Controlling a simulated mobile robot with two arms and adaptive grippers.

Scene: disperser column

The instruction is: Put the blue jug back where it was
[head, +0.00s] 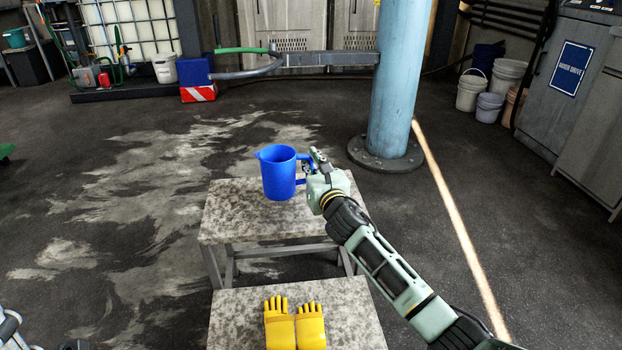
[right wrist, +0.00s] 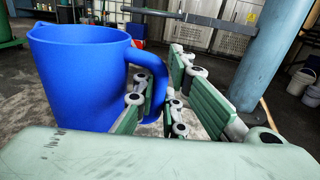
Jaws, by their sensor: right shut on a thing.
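The blue jug (head: 278,173) is upright at the upper step (head: 230,222) of a grey speckled step stand in the head view. I cannot tell whether its base touches the step. My right gripper (head: 312,168) is at the jug's right side, shut on its handle. In the right wrist view the jug (right wrist: 80,75) fills the left part, and the fingers of my right gripper (right wrist: 155,110) are around the handle (right wrist: 157,92). Part of the handle is hidden behind the fingers. My left gripper is not clearly in view.
Yellow gloves (head: 295,325) lie on the lower step (head: 235,320). A light blue column (head: 398,80) stands on the floor behind and to the right. Several buckets (head: 470,92) stand at the back right. The floor left of the stand is clear.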

